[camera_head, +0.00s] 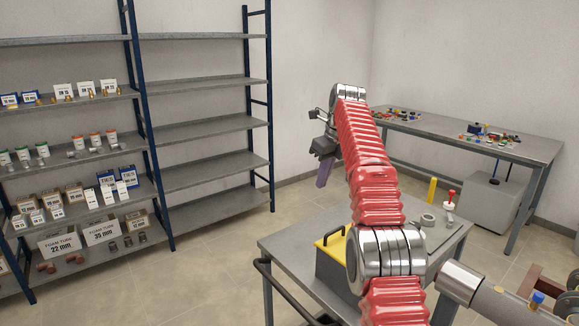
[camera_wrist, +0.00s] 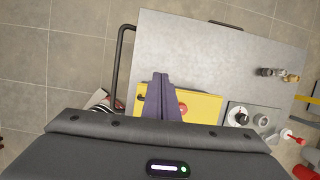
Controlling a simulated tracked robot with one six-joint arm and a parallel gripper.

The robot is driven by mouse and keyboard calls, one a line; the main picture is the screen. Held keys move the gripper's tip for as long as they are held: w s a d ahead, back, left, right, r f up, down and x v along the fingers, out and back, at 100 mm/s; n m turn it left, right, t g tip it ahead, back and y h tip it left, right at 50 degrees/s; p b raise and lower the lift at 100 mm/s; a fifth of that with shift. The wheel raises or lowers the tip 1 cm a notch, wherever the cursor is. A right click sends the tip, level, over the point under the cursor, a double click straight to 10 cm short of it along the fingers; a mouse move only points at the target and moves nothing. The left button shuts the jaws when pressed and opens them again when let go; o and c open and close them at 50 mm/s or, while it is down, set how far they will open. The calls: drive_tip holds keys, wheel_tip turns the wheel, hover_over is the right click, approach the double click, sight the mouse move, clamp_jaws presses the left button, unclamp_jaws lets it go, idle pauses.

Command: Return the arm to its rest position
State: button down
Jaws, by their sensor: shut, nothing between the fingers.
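My arm, red ribbed sleeves with silver joints, rises in front of the worktable in the head view and bends up and to the left. My gripper (camera_head: 324,173) hangs at its far end with purple fingers pointing down, well above the floor and left of the back bench. In the wrist view my gripper (camera_wrist: 161,82) has both purple fingers together, with nothing between them. From above, the fingers overlap the yellow-topped box (camera_wrist: 205,108); they look apart from it in the head view.
A stocked shelf rack (camera_head: 150,188) stands left. A bench (camera_head: 430,122) with small coloured parts stands behind.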

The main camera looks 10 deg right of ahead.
drive_tip(key=s+f+n, duration=0.4)
drive_tip(key=f+n, duration=0.4)
drive_tip(key=n, duration=0.7)
drive_tip(key=s+a+n+t, duration=0.1)
drive_tip(key=s+n, duration=0.6)
drive_tip(key=s, duration=1.5)
drive_tip(key=s+a+f+n+t+h, duration=0.1)
drive_tip(key=s+a+n, duration=0.2)
drive_tip(key=s, duration=1.9)
drive_tip(key=n, duration=0.4)
drive_tip(key=shift+a+f+n+t+h, duration=0.25)
drive_tip(key=shift+a+n+t+h, duration=0.05)
